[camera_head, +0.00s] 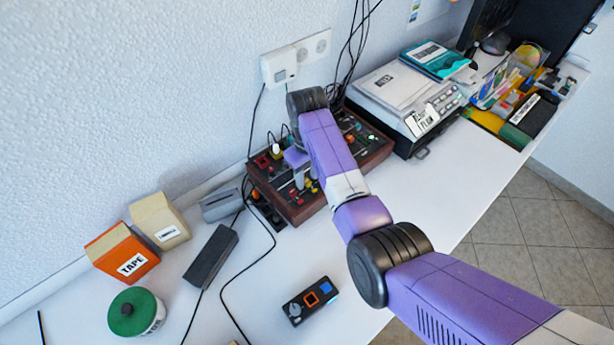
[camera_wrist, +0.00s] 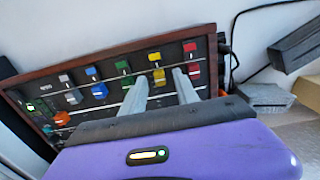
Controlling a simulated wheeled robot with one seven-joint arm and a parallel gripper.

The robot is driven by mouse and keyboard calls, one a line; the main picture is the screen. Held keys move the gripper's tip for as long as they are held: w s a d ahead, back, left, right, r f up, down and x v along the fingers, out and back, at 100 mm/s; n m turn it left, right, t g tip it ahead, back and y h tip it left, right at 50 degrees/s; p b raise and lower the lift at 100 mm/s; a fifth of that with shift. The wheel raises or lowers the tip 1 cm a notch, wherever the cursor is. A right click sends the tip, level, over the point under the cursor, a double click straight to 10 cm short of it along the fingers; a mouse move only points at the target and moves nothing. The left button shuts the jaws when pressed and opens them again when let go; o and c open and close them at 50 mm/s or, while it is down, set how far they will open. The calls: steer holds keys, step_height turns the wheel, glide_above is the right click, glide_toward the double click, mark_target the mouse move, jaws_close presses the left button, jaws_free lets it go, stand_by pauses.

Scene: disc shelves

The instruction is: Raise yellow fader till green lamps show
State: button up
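The yellow fader (camera_wrist: 159,76) is on a dark control panel in a brown wooden frame (camera_wrist: 110,53). A second yellow piece is just above it in the wrist view. My gripper (camera_wrist: 161,78) is over the panel with its two fingers apart, one to each side of the yellow fader. I cannot tell whether either finger touches it. Small green marks show at the panel's left end (camera_wrist: 30,107); I cannot tell whether they are lit lamps. In the head view, my gripper (camera_head: 301,178) points down at the panel (camera_head: 375,148), and my arm hides part of it.
Red (camera_wrist: 193,71), green (camera_wrist: 127,82), blue (camera_wrist: 100,90) and silver (camera_wrist: 73,97) faders flank the yellow one. An orange knob (camera_wrist: 61,118) is at the left. An orange tape box (camera_head: 123,252), a black adapter (camera_head: 211,256) and cables lie left of the panel in the head view.

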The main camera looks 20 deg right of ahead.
steer(key=shift+f, duration=0.45)
jaws_close()
stand_by(1.1)
